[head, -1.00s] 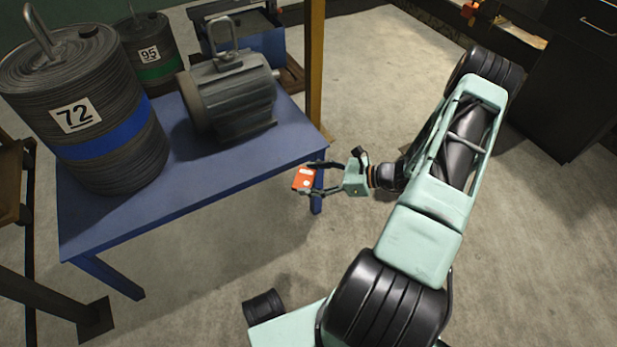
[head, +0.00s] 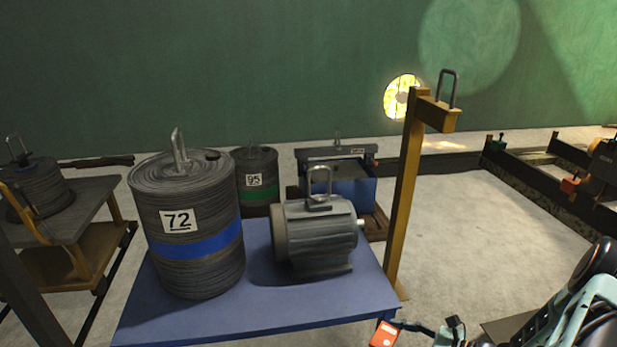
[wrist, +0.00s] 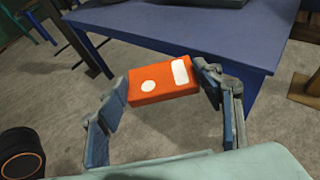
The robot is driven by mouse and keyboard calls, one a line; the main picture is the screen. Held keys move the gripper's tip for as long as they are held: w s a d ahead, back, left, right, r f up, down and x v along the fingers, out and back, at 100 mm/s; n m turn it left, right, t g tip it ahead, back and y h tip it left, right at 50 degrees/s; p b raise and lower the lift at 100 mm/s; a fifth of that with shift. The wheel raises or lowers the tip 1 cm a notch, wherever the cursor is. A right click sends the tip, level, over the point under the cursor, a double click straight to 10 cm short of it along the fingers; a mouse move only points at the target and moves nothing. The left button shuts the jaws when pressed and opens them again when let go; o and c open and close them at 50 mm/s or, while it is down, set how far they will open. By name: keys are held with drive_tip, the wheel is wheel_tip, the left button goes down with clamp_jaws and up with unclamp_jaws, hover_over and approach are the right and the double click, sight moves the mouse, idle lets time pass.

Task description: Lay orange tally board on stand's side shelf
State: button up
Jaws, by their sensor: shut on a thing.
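The orange tally board (head: 384,334) is a small flat block with a white dot and a white label. In the wrist view the board (wrist: 150,92) is pinched between the two fingers of my gripper (wrist: 162,84). It is held in the air beside the blue table (wrist: 225,40). In the head view it is at the bottom edge, by the table's front right corner. At the left of the head view a stand (head: 85,205) has a dark top and a lower brown shelf (head: 60,270). I cannot tell which surface is the side shelf.
The blue table (head: 310,303) carries a wound drum marked 72 (head: 185,265) and a grey motor (head: 320,238). A drum marked 95 (head: 257,195) stands behind. A yellow post (head: 406,190) rises behind the table's right side. Open floor (head: 460,230) lies to the right.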

drive_tip(key=w+a+r, duration=0.1)
drive_tip(key=a+r, duration=0.3)
drive_tip(key=r, duration=0.4)
drive_tip(key=a+r, duration=0.3)
drive_tip(key=r, duration=0.6)
drive_tip(key=w+a+r, duration=0.1)
drive_tip(key=a+r, duration=0.3)
drive_tip(key=r, duration=0.4)
wheel_tip(320, 180, up, 27)
drive_tip(key=p, duration=3.4)
drive_tip(key=shift+d+r+g+p, duration=0.15)
drive_tip(key=shift+d+g+p, duration=0.15)
drive_tip(key=shift+d+p, duration=0.1)
